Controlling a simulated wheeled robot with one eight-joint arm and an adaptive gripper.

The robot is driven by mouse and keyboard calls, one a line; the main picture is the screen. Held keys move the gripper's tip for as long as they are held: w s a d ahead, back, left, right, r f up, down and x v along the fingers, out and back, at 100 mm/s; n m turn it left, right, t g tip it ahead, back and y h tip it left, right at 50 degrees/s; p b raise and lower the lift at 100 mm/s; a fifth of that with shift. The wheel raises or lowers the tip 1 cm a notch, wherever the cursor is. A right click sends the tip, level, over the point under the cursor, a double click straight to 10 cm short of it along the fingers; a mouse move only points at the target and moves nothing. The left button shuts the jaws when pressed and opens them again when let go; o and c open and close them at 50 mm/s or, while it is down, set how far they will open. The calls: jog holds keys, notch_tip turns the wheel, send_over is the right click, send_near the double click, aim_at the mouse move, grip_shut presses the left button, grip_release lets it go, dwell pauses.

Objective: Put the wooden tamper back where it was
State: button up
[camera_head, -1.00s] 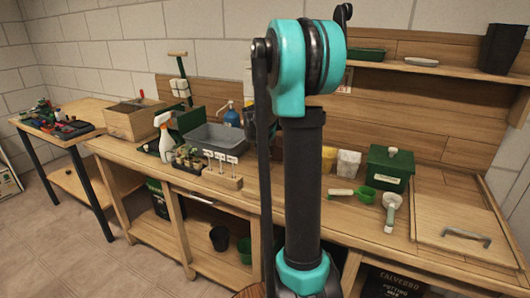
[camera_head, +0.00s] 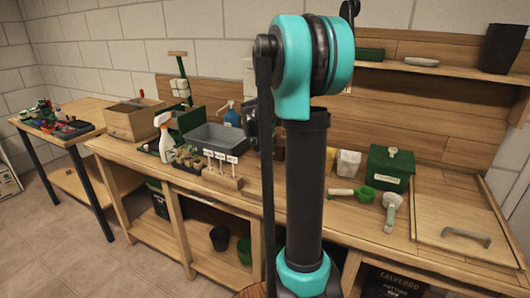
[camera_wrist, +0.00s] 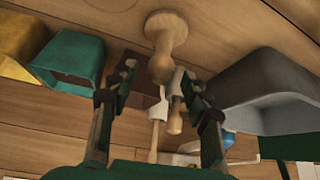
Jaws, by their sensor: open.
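The pale wooden tamper (camera_wrist: 166,32) is in the wrist view, at upper centre. Its wide round end is against a wooden surface and its narrower rounded end points towards my gripper. My gripper (camera_wrist: 157,76) is open, with one dark green finger on each side below the tamper. The tamper's near end lies about level with the fingertips, and no finger is closed on it. Whether a fingertip touches it I cannot tell. In the head view my arm stands in front of the bench, and neither gripper nor tamper can be made out.
In the wrist view, a green bin (camera_wrist: 68,62) and a yellow bin (camera_wrist: 18,48) are left, a grey tub (camera_wrist: 270,90) right. Wooden-handled tools show between the fingers. In the head view the bench holds a grey tub (camera_head: 213,137), a label block (camera_head: 222,179) and a green box (camera_head: 391,167).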

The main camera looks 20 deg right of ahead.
jog(key=v, duration=1)
jog(key=shift+f, duration=0.1)
